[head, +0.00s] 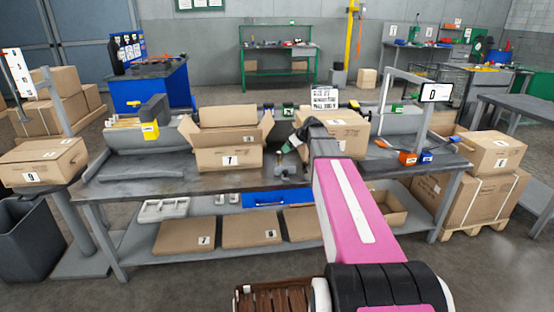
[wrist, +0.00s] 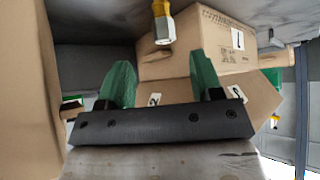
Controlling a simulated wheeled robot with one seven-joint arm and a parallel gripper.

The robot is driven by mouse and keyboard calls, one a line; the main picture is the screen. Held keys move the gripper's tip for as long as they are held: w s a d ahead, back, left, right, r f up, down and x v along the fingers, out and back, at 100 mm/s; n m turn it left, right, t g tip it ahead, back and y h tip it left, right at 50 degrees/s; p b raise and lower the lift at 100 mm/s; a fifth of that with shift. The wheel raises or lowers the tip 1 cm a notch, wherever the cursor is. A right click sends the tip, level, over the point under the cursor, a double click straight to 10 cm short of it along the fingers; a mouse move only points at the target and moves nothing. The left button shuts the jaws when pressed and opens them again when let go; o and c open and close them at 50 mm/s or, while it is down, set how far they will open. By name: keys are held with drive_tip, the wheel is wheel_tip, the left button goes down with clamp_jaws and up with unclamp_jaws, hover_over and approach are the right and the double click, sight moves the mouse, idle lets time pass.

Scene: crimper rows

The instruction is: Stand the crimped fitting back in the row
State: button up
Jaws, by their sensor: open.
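My gripper (wrist: 163,82) shows in the wrist view with its two green fingers apart and nothing between them. A fitting (wrist: 163,32) with a yellow end and a pale metal hex body is at the top edge of that view. It lies beyond the fingertips, roughly in line with the gap and apart from them. Its yellow end is partly cut off by the frame. In the head view my gripper (head: 291,143) is low over the middle of the workbench (head: 220,182), by a small dark device (head: 286,169). I cannot make out the fitting or the row clearly there.
An open carton marked 7 (head: 229,158) stands left of my gripper, and another carton (head: 347,134) is behind it. In the wrist view, cardboard (wrist: 25,90) fills the left side and a labelled box (wrist: 222,42) is beyond the fingers.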

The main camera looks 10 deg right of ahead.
sight(281, 156)
drive_tip(key=x, duration=0.4)
drive_tip(key=shift+w+a+f, duration=0.1)
drive_tip(key=shift+f, duration=0.2)
drive_tip(key=shift+s+f+x, duration=0.1)
drive_tip(key=shift+s+x, duration=0.05)
drive_tip(key=shift+x, duration=1.25)
drive_tip(key=shift+s+f+x, duration=0.1)
drive_tip(key=shift+s+x, duration=0.05)
drive_tip(key=shift+x, duration=1.2)
drive_tip(key=c, duration=1.1)
drive_tip(key=shift+s+r, duration=0.1)
drive_tip(key=shift+r, duration=0.05)
